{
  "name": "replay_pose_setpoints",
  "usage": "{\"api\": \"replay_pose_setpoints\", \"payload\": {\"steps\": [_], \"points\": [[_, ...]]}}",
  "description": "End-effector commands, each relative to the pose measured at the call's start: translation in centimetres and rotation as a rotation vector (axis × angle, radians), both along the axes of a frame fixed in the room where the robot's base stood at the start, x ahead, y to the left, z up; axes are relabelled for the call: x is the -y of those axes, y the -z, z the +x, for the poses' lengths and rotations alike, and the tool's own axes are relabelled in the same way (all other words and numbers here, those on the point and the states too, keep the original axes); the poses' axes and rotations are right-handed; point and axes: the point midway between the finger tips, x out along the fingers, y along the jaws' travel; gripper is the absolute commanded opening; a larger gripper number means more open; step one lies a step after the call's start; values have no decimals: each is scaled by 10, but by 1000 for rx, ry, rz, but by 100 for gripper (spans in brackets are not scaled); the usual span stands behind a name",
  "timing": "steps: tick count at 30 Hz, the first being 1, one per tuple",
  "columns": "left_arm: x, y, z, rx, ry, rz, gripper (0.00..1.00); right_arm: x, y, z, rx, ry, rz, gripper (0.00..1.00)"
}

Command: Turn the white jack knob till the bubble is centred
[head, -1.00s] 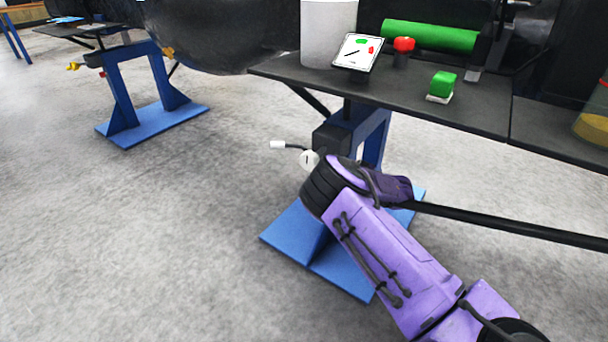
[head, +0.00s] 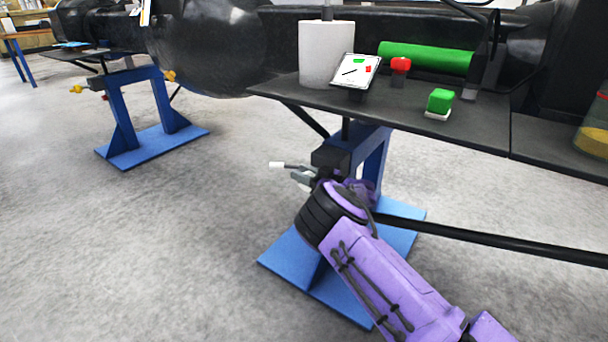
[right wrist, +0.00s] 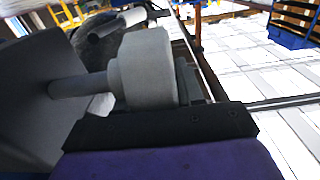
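The white jack knob (right wrist: 147,68) fills the middle of the right wrist view, on a pale shaft running left to a grey block. In the head view it is mostly hidden by my right gripper (head: 303,180), which is at the jack under the black table's edge. Dark gripper parts lie right against or very near the knob in the wrist view; I cannot tell whether the fingers are closed on it. A white-tipped lever (head: 277,165) sticks out left of the gripper. I cannot make out a bubble. My left gripper is not in view.
The black table (head: 480,132) above carries a white cylinder (head: 326,52), a tilted white card (head: 356,71), a red knob (head: 400,65), a green block (head: 440,101) and a green roll (head: 427,57). A blue stand (head: 290,262) is below.

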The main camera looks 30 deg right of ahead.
Motion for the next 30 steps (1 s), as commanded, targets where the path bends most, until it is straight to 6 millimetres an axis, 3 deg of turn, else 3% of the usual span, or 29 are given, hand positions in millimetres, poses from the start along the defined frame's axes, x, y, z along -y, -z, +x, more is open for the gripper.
{"api": "replay_pose_setpoints", "payload": {"steps": [1,2,8,13,22,30], "points": [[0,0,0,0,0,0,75,0,0,0,0,0,0,16],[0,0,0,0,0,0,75,0,0,0,0,0,0,7],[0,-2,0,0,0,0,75,0,-1,0,-6,0,-1,7],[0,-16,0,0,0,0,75,0,-4,0,-43,1,-17,7],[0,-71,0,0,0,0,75,-1,-6,4,-226,0,-95,7],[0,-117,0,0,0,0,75,-2,3,7,-461,0,-193,7]]}}
